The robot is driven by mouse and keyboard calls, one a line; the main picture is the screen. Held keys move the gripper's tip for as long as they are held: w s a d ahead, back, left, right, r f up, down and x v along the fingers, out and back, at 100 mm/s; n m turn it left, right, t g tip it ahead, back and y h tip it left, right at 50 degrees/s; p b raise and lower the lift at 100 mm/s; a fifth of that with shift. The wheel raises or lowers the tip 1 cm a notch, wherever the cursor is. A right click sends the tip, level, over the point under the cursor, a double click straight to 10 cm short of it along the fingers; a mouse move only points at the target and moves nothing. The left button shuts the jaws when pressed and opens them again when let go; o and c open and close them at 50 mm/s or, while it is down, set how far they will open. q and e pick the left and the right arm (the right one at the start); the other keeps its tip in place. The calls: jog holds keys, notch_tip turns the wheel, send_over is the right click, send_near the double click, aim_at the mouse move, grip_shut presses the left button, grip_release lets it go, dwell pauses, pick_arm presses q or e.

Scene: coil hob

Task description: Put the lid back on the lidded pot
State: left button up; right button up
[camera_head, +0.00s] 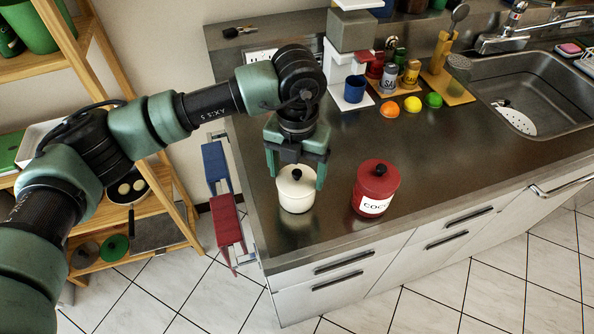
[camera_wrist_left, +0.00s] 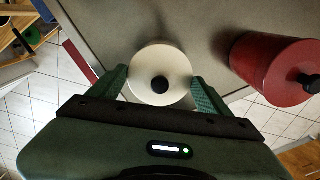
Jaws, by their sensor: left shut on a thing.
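The cream pot (camera_head: 297,205) stands upright near the front left corner of the dark counter. Its cream lid (camera_head: 288,184) with a black knob is level over the pot's mouth, on it or very close above; I cannot tell if a thin gap is left. My left gripper (camera_head: 296,178) points down, with one finger on each side of the lid, shut on its rim. In the left wrist view the round lid (camera_wrist_left: 160,62) lies between the two fingertips (camera_wrist_left: 160,85) and hides the pot below. My right gripper is in neither view.
A red lidded canister (camera_head: 377,187) stands close to the right of the pot. Behind are a blue mug (camera_head: 355,89), spice jars and several small fruits. The sink (camera_head: 530,95) is at the right. The counter (camera_head: 450,150) right of the canister is clear.

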pick_arm(q)
jog(key=o, duration=1.3)
jog(key=shift+r, duration=0.1)
jog(key=shift+r+p, duration=1.35)
jog(key=shift+r, duration=2.1)
grip_shut()
